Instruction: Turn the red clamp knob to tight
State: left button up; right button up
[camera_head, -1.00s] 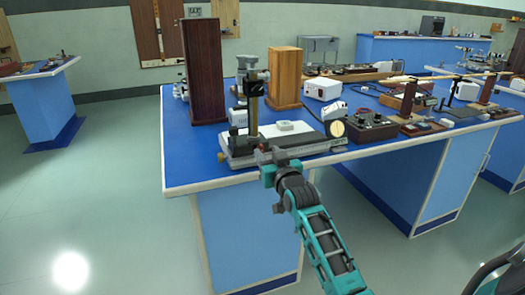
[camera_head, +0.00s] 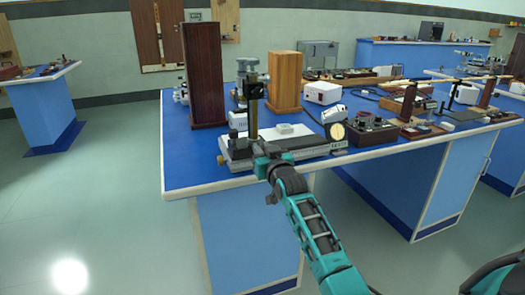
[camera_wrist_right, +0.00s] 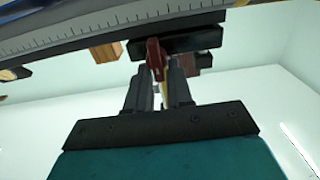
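The red clamp knob (camera_wrist_right: 155,58) shows in the right wrist view as a narrow dark red lever under a dark carriage block (camera_wrist_right: 180,42). Its lower end sits between the two fingertips of my right gripper (camera_wrist_right: 159,78). The fingers stand apart by about the knob's width and look closed on it, though the contact faces are partly hidden. In the head view my right gripper (camera_head: 263,152) is at the front edge of the grey instrument base (camera_head: 290,145), by the foot of the upright post (camera_head: 253,115). The knob is hidden there. My left gripper is out of view.
The blue bench (camera_head: 190,165) carries a dark wooden box (camera_head: 204,75), a lighter wooden box (camera_head: 284,80), a white box (camera_head: 323,92) and a round dial (camera_head: 337,132) near the gripper. A graduated scale (camera_wrist_right: 90,30) runs above the fingers. Floor in front is free.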

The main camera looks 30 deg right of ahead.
jog(key=shift+c, duration=1.4)
grip_shut()
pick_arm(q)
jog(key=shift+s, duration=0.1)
pick_arm(e)
jog(key=shift+s+f, duration=0.1)
jog(key=shift+f, duration=0.05)
